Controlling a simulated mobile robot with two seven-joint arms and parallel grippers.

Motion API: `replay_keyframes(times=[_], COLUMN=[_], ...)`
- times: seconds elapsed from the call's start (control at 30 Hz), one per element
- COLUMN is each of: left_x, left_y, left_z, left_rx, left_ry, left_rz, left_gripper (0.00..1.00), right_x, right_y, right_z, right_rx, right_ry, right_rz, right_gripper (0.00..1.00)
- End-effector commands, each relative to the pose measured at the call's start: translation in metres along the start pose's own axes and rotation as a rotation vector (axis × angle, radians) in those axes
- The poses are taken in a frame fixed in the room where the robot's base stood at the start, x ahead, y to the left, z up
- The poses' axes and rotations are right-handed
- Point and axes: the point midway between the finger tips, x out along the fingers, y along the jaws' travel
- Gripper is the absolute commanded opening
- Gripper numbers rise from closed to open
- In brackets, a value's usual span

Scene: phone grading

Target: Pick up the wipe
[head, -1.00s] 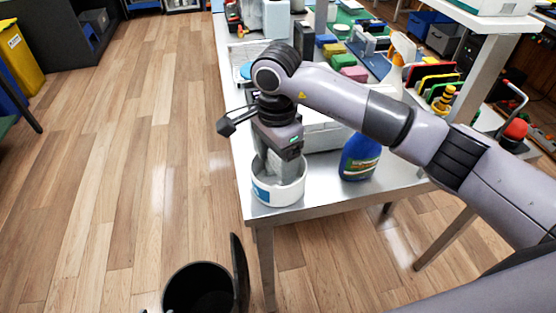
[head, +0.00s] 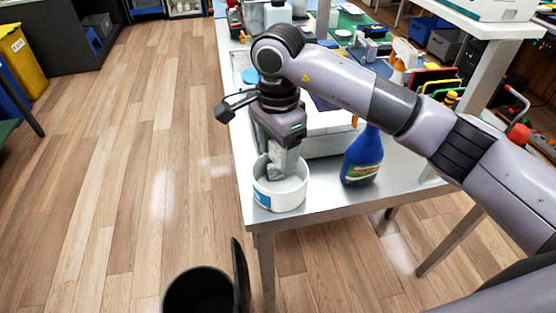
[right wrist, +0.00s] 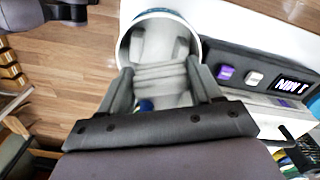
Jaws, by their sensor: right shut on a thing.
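A white tub (head: 278,196) with a blue label stands at the near left corner of the metal table. My right gripper (head: 284,166) is over its mouth, pointing down, shut on a crumpled pale grey wipe (head: 274,160). The wipe's lower part reaches the tub's mouth; whether it touches the inside cannot be told. In the right wrist view the wipe (right wrist: 160,82) is bunched between both fingers, with the tub's rim (right wrist: 137,20) around and behind it.
A blue spray bottle (head: 362,158) stands right of the tub. A black bin (head: 198,291) with a raised lid is on the floor below the table's left edge. The wooden floor at left is clear.

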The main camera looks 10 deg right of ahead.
Motion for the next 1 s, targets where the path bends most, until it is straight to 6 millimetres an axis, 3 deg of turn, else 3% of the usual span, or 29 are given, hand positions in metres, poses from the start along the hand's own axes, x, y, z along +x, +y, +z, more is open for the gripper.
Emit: replay_keyframes(times=[0.3, 0.5, 0.7, 1.0], left_x=[0.002, -0.001, -0.003, -0.003], left_y=[0.001, 0.002, 0.001, 0.001], left_z=[0.001, -0.003, -0.005, -0.003], left_rx=[-0.003, -0.002, 0.001, 0.002], left_ry=[-0.001, 0.001, 0.004, 0.0], left_rz=[0.003, 0.003, 0.002, 0.0], left_gripper=[0.51, 0.51, 0.51, 0.51], right_x=[-0.087, -0.127, -0.152, -0.164], right_y=[-0.001, 0.0, 0.0, 0.0], right_z=[0.0, 0.0, 0.0, 0.0], right_rx=[-0.001, 0.0, 0.0, -0.001], right_ry=[0.003, 0.003, 0.002, 0.001], right_rz=[-0.006, -0.002, -0.001, 0.001], right_gripper=[0.31, 0.31, 0.31, 0.31])
